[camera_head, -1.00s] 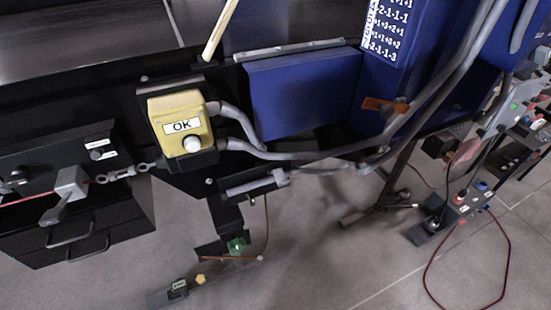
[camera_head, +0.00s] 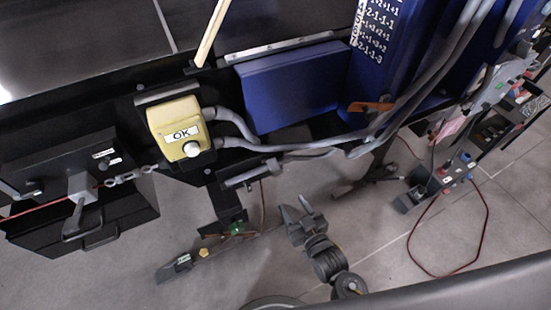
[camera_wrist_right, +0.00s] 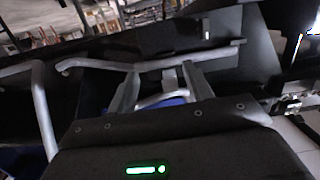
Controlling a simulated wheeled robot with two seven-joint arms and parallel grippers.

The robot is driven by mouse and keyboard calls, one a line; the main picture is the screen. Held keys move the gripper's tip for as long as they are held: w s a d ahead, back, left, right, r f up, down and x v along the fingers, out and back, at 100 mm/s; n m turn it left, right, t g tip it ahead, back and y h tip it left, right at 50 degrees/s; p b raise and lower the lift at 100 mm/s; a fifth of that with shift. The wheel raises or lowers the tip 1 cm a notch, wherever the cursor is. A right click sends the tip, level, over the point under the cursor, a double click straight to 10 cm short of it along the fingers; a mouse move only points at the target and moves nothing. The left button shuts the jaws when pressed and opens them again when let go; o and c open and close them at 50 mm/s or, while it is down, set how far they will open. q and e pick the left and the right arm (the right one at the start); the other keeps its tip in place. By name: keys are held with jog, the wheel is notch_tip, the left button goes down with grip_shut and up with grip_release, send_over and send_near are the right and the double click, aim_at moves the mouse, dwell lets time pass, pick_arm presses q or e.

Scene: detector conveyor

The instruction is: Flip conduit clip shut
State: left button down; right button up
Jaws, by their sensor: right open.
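Grey conduits (camera_head: 315,143) run from the yellow OK box (camera_head: 180,130) along the front of the blue housing and up to the right. An orange piece (camera_head: 371,107) sits beside the conduits on the blue housing; it may be the conduit clip, but I cannot tell its state. My right gripper (camera_head: 297,208) is below the conduits, apart from them, with its fingers pointing up toward the machine. In the right wrist view its fingers (camera_wrist_right: 160,78) are spread, with a grey conduit (camera_wrist_right: 95,63) crossing beyond them. My left gripper is not in view.
The blue housing (camera_head: 293,87) and black machine frame stand above my right gripper. A black drawer unit (camera_head: 85,225) is at the left. A black bar with switches (camera_head: 440,180) and a red cable (camera_head: 488,225) are at the right.

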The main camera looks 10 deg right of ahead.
jog(key=t, duration=0.1)
send_near(279, 173)
jog(key=w+f, duration=0.1)
jog(key=w, duration=0.1)
jog(key=shift+t+y, duration=0.3)
jog(key=p+x, duration=0.3)
jog(key=x, duration=0.7)
jog(key=shift+w+a, duration=0.3)
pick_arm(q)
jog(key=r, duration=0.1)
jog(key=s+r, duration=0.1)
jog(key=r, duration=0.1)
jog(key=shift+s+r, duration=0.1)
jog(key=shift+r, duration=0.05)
pick_arm(e)
grip_shut()
